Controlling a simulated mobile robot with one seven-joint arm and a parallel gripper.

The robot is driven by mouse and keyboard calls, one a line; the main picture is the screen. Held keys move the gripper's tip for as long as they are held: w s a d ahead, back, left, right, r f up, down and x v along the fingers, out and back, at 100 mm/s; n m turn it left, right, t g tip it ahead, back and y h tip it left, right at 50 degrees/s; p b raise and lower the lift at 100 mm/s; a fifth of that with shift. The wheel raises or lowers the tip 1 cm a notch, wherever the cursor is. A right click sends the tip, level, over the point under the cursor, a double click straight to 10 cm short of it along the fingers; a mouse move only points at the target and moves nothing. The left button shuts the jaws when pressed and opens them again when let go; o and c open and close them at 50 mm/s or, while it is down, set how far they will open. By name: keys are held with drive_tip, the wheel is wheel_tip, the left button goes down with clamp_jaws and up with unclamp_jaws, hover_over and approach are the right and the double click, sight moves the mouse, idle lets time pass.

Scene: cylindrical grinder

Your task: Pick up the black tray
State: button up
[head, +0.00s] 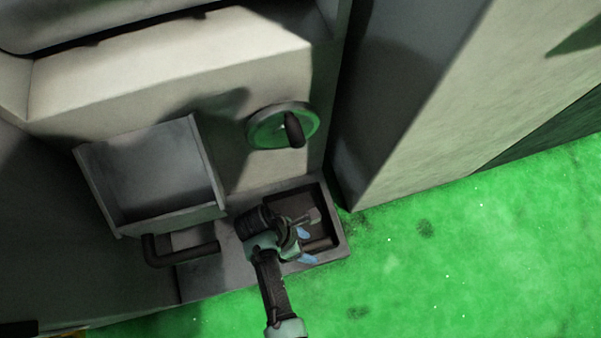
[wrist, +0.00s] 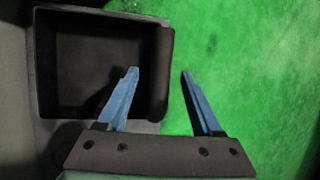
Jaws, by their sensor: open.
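The black tray (head: 308,196) is a dark, square, shallow open box. It sits on the grey ledge at the machine's lower right corner in the head view. In the wrist view the black tray (wrist: 164,65) fills the upper left, with its right wall facing the green floor. My gripper (head: 306,246) is at the tray's near side in the head view, partly covering it. In the wrist view my gripper (wrist: 159,72) is open and empty. Its left blue finger overlaps the tray's inside in the picture, and its right finger is over the floor, beyond the right wall. I cannot tell the fingers' height.
A grey open box (head: 160,175) with a dark handle (head: 182,252) is left of my arm. A handwheel (head: 283,127) sticks out above the tray. A tall pale cabinet (head: 420,110) stands at the right. The green floor (head: 460,260) is clear.

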drive_tip(key=b+x, duration=0.4)
drive_tip(key=x, duration=0.1)
drive_tip(key=shift+d, duration=0.1)
drive_tip(key=shift+w, duration=0.1)
clamp_jaws()
drive_tip(key=shift+r, duration=0.1)
idle(1.1)
